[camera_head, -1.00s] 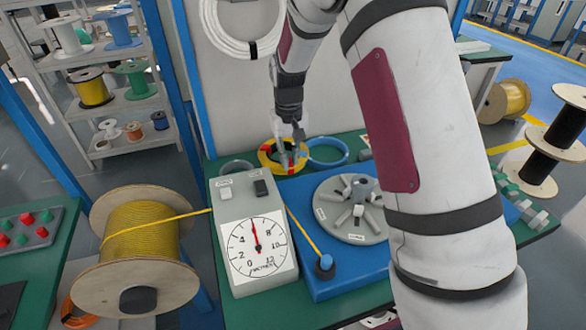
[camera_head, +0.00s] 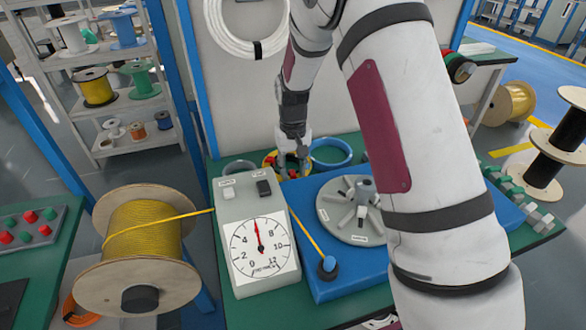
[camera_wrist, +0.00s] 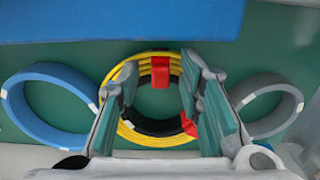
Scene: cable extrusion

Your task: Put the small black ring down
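The small black ring (camera_wrist: 155,126) shows as a dark arc between my gripper's fingers in the wrist view, within the outline of the yellow coil. Its sides are hidden by the fingers. My gripper (camera_wrist: 158,95) is low at the coil, its two fingers set wide apart on either side of the black arc. I cannot tell whether they press on it or stand clear. The yellow coil (camera_wrist: 150,139) with red ties lies on the green bench. In the head view my gripper (camera_head: 292,166) hides part of it, and the black ring cannot be made out.
A blue ring (camera_wrist: 30,118) lies left of the coil and a grey ring (camera_wrist: 281,116) right of it in the wrist view. A dial box (camera_head: 258,243) and a blue base (camera_head: 325,285) with a round spoked plate (camera_head: 338,222) stand close by.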

